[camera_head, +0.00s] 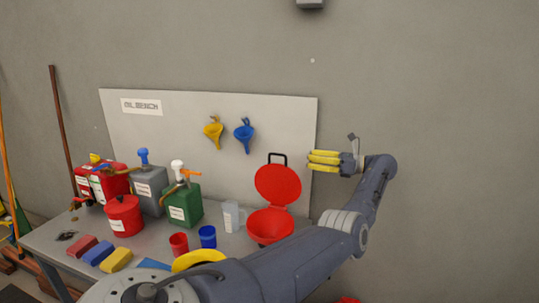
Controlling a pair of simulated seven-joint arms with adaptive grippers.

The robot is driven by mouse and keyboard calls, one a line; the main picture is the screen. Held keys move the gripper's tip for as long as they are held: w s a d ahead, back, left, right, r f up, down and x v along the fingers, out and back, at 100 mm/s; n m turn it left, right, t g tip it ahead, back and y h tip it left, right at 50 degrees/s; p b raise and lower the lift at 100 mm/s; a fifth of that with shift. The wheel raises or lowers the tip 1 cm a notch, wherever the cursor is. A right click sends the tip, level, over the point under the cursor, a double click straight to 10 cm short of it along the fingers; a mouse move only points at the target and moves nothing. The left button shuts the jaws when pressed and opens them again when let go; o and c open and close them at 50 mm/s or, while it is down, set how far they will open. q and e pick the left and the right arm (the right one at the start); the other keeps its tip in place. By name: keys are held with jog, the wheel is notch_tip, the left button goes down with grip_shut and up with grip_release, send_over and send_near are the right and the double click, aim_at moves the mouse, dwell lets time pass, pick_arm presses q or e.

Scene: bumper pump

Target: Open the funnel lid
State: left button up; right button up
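The red funnel (270,226) stands at the right end of the bench. Its round red lid (278,184) is raised, standing nearly upright above the back of the funnel, with a dark handle loop at its top. My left gripper (312,161) is to the right of the lid, at about the height of its top edge. Its yellow fingers point left, extended and apart, with nothing between them. In the picture there is a small gap between the fingertips and the lid. My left arm passes in front of the bench and hides its front right part. My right gripper is not in view.
A clear jug (231,217), a blue cup (208,237) and a red cup (179,245) stand left of the funnel. Pump containers, including a green one (185,205), fill the bench's left.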

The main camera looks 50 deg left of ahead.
aim_at(269, 153)
pick_arm(q)
jog(key=x, duration=1.6)
jog(key=shift+s+a, duration=0.1)
grip_shut()
